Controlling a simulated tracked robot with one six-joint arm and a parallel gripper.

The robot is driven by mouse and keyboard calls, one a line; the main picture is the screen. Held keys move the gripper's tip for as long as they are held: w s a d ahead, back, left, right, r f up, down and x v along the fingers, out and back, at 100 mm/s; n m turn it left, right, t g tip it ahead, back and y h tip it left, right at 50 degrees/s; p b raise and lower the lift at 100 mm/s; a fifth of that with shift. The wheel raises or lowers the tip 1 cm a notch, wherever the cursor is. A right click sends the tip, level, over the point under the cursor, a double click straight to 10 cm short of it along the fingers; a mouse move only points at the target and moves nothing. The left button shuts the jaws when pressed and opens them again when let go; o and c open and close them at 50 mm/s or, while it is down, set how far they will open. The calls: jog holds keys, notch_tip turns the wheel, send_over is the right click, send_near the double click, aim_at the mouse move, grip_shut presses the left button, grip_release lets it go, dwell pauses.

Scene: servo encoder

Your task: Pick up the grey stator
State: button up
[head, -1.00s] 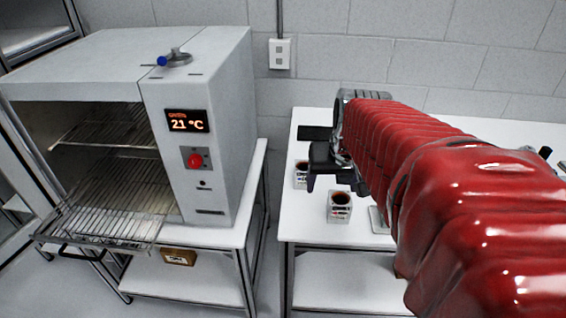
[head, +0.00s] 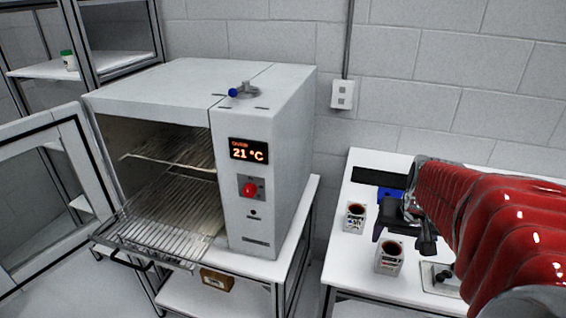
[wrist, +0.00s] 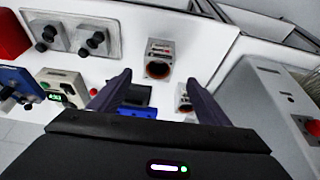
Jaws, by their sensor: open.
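Two similar pale grey blocks with dark reddish round openings stand upright on the white table; I cannot tell which is the grey stator. The nearer block (head: 390,258) is close to the table's front edge, and the farther block (head: 355,217) is behind and left of it. In the wrist view one block (wrist: 159,58) is just beyond and between my fingertips, apart from them. The other block (wrist: 185,98) is partly hidden by the right finger. My gripper (head: 402,234) (wrist: 158,78) is open and empty, above the table beside the blocks.
An oven (head: 284,185) with its door open and a rack pulled out stands left of the table (head: 345,272). Behind my gripper lie a dark flat item (head: 379,178) and a blue item (head: 389,194). Knobbed fixtures (wrist: 92,38) and a blue device (wrist: 18,85) show in the wrist view.

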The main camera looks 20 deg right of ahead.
aim_at(391, 248)
jog(key=x, duration=0.4)
jog(key=shift+w, duration=0.1)
jog(key=shift+d+f, duration=0.1)
jog(key=shift+w+d+x, duration=0.1)
jog(key=shift+d+x, duration=0.05)
jog(key=shift+x, duration=1.1)
jog(key=shift+w+d+x, duration=0.1)
jog(key=shift+d+x, duration=0.05)
jog(key=shift+x, duration=1.1)
jog(key=c, duration=1.6)
